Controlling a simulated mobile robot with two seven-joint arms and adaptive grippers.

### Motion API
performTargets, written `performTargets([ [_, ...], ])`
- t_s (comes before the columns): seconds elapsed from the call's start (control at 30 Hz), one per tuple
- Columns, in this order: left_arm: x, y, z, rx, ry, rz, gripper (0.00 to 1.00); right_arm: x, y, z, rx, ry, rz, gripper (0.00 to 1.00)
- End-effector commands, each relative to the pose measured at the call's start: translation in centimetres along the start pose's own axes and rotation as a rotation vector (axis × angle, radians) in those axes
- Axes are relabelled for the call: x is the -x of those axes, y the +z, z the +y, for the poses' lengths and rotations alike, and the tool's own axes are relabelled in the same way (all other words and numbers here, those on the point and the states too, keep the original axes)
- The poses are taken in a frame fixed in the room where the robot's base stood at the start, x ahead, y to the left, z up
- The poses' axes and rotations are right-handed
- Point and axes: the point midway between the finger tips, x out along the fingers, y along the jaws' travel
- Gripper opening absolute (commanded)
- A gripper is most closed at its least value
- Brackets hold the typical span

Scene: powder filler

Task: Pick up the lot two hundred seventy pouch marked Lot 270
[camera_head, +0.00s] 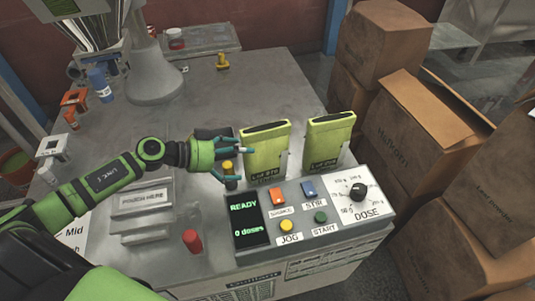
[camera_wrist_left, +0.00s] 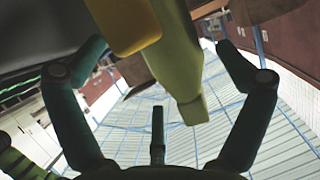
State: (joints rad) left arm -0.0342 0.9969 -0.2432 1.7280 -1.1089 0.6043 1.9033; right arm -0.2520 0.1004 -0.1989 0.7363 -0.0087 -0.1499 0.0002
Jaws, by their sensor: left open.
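Two yellow-green pouches stand upright behind the control panel: a left pouch (camera_head: 266,152) and a right pouch (camera_head: 327,140). Each has dark lot lettering low on its front, too small for me to read surely, so I cannot tell which is Lot 270. My left gripper (camera_head: 232,160) is open just left of the left pouch, its fingers pointing toward it. In the left wrist view a yellow-green pouch (camera_wrist_left: 178,60) shows between the spread fingers of the gripper (camera_wrist_left: 170,65), with no grip on it. My right gripper is not in view.
The control panel (camera_head: 265,247) with buttons and dose dial lies in front of the pouches. A red knob (camera_head: 192,241) and a "POUCH HERE" plate (camera_head: 143,199) are nearer. Cardboard boxes (camera_head: 405,125) crowd the right.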

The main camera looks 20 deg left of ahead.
Motion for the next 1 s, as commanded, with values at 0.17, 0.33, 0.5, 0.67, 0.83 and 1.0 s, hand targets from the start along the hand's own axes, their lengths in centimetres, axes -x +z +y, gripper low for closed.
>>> performTargets([
  [0.17, -2.5, 0.1, -0.1, 0.0, -0.001, 0.007, 1.0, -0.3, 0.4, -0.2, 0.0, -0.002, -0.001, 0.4],
  [0.33, -4.8, 0.1, -0.1, 0.0, -0.002, 0.007, 1.0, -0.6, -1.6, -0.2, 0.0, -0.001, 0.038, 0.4],
  [0.5, -5.4, 0.1, -0.1, -0.001, -0.003, 0.003, 1.0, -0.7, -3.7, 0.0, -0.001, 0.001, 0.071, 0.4],
  [0.67, -5.3, 0.1, -0.1, -0.001, -0.003, 0.003, 0.92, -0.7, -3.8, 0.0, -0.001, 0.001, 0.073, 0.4],
  [0.83, -5.3, 0.2, -0.1, -0.001, -0.002, 0.003, 0.52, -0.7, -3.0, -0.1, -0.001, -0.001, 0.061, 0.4],
  [1.0, -5.3, 0.2, -0.1, -0.001, -0.002, 0.003, 0.52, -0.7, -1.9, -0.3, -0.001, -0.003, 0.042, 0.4],
])
